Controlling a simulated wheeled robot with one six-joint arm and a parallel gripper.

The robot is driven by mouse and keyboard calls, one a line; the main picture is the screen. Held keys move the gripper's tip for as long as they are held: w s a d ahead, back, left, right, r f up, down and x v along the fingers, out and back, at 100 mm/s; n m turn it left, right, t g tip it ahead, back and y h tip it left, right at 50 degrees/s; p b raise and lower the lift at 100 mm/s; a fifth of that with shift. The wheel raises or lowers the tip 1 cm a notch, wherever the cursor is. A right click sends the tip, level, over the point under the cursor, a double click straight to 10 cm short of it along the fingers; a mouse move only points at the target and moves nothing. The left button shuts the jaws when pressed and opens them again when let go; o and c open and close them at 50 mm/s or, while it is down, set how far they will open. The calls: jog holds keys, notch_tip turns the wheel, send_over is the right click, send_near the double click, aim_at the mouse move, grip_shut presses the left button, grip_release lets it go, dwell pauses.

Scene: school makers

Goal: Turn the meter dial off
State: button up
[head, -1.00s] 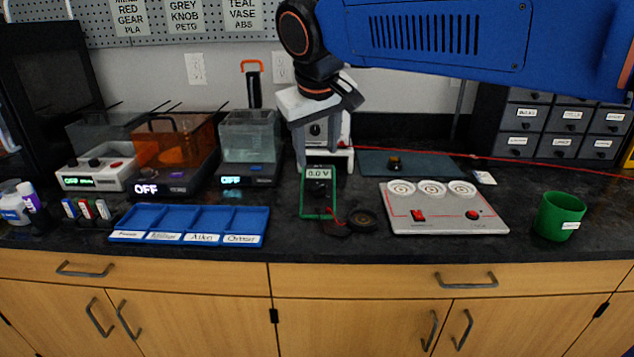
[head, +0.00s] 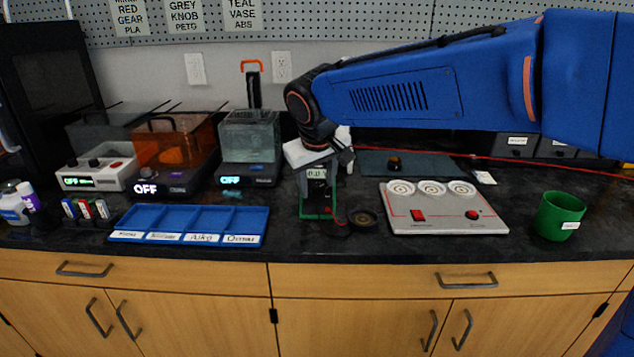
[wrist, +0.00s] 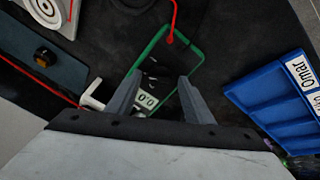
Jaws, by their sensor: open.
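The green-framed meter (head: 318,206) lies on the black counter near the middle, with a display reading 0.0. Its display (wrist: 147,100) and green frame also show in the wrist view. The meter's dial (wrist: 150,78) is dark and hard to make out between the fingers; in the head view my gripper hides it. My gripper (head: 317,188) is over the meter, pointing down at it. In the wrist view my gripper (wrist: 157,84) is open, its two grey fingers apart on either side of the display and dial area. I cannot tell whether they touch the meter.
A blue sorting tray (head: 190,222) lies left of the meter. A grey panel with a red switch (head: 443,208) lies to the right, then a green cup (head: 559,215). A red lead and a dark round piece (head: 363,219) lie beside the meter.

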jog(key=shift+c, duration=0.2)
jog(key=c, duration=1)
jog(key=n, duration=0.6)
jog(key=shift+s, duration=0.1)
jog(key=n, duration=0.6)
jog(key=shift+s, duration=0.1)
jog(key=o, duration=1)
jog(key=shift+o, duration=0.2)
